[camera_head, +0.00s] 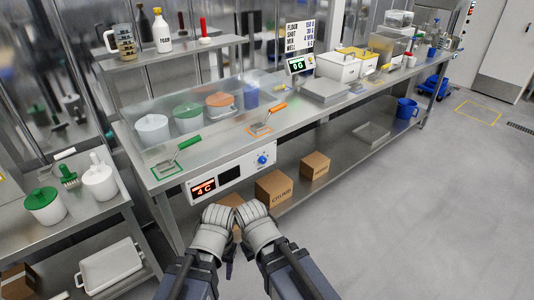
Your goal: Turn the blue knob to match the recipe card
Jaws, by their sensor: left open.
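The blue knob (262,160) sits on the right part of a white control panel (238,169) on the counter's front. A display (204,188) on the panel's left shows 4 C in red. The recipe card (300,37) stands at the back of the counter; its small lines are hard to read. My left gripper (216,216) is open, below the panel and left of the knob. My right gripper (249,214) is close beside it, below the knob; its jaws cannot be made out. Both are apart from the knob, and I see nothing held.
Cardboard boxes (273,188) stand on the shelf under the counter. A green-handled scraper (180,157) and an orange-handled one (267,120) lie on top, with lidded pots behind. A scale display (299,65) stands farther back. The floor (400,220) at right is clear.

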